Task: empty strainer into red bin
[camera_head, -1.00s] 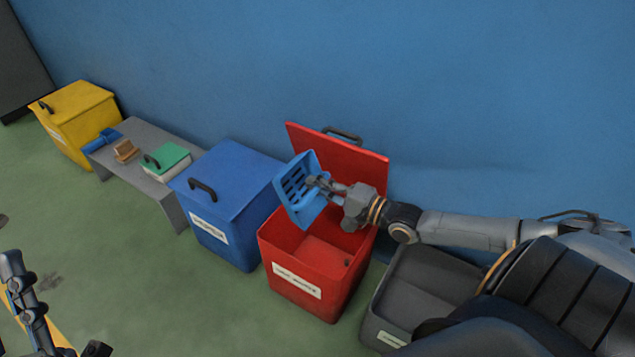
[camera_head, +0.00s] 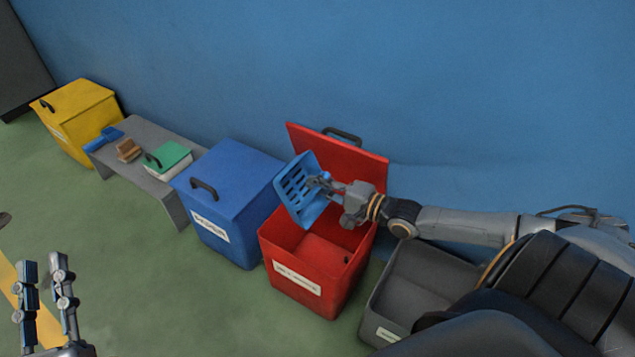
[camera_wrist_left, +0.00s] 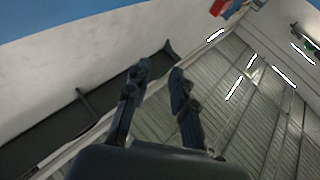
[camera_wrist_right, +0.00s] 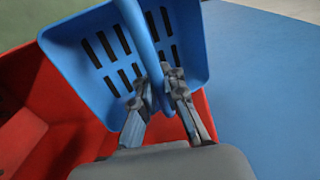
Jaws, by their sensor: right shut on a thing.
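The blue slotted strainer (camera_head: 297,190) is tilted steeply over the open red bin (camera_head: 300,285), at its left rear side. My right gripper (camera_head: 322,183) is shut on the strainer's handle. In the right wrist view the strainer (camera_wrist_right: 187,25) fills the top, and my right gripper (camera_wrist_right: 158,85) has its fingers around the blue handle bar. No contents show in the strainer. A small dark spot shows inside the red bin. The red lid (camera_head: 335,155) stands open against the wall. My left gripper (camera_head: 43,280) is raised at the lower left, open and empty; it also shows in the left wrist view (camera_wrist_left: 158,75).
A closed blue bin (camera_head: 225,170) stands left of the red bin, a grey open bin (camera_head: 425,275) right of it. A grey bench (camera_head: 135,128) holds a green-lidded box (camera_head: 167,160), a brown item (camera_head: 129,151) and a blue item (camera_head: 103,139). A yellow bin (camera_head: 80,110) is far left.

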